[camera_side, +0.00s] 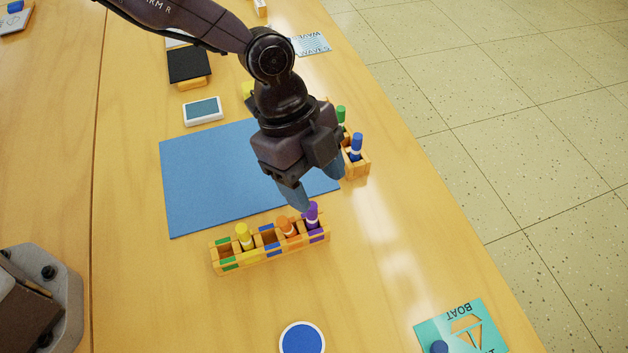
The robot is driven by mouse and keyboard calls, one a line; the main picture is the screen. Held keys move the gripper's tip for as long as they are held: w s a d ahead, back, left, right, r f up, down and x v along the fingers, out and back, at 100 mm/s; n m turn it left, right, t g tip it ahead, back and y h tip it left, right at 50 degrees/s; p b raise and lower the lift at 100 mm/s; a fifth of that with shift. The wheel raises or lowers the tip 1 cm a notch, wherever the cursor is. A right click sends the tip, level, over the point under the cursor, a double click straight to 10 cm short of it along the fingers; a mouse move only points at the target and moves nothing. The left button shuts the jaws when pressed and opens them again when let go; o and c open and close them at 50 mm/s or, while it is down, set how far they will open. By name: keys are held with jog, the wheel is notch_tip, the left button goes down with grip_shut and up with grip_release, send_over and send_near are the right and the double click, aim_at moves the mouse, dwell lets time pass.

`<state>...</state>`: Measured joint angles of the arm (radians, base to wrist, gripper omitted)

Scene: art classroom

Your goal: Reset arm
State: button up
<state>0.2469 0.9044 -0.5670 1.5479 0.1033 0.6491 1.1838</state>
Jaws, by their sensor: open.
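My gripper (318,190) is open, its two blue fingertips pointing down. In the picture it overlaps the right part of the blue mat (205,185), just above the purple marker (312,214). Nothing shows between the fingers, and I cannot tell whether a fingertip touches the purple marker. My arm comes in from the top left and hides part of the mat and of what lies behind it.
A wooden rack (272,260) in front of the mat holds yellow, orange and purple markers. A second rack (357,168) at the right holds blue and green markers. A blue disc (302,338) and a BOAT stencil (455,318) lie nearer. The table's right edge drops to the floor.

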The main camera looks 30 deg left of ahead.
jog(key=shift+r, duration=0.2)
dwell(0.5)
jog(key=shift+s+n, duration=0.1)
jog(key=shift+n, duration=0.3)
jog(key=shift+s+a+f+n+g+y, duration=0.2)
jog(key=shift+s+a+f+n+g, duration=0.1)
jog(key=shift+s+a+n, duration=0.35)
jog(key=shift+s+a+f+n+g+y, duration=0.2)
jog(key=shift+s+a+f+n, duration=0.05)
jog(key=shift+s+a+n, duration=0.35)
jog(key=s+a+r+n+t+y, duration=0.25)
jog(key=a+r+n, duration=0.75)
jog(key=a, duration=0.7)
jog(key=s+a+r+n+t, duration=0.5)
jog(key=s+a+r+n, duration=0.3)
jog(key=s+a+r, duration=0.3)
jog(key=a+r+y, duration=0.1)
jog(key=a+r, duration=0.1)
jog(key=a, duration=0.1)
jog(key=shift+a+r, duration=0.2)
jog(key=shift+r, duration=0.1)
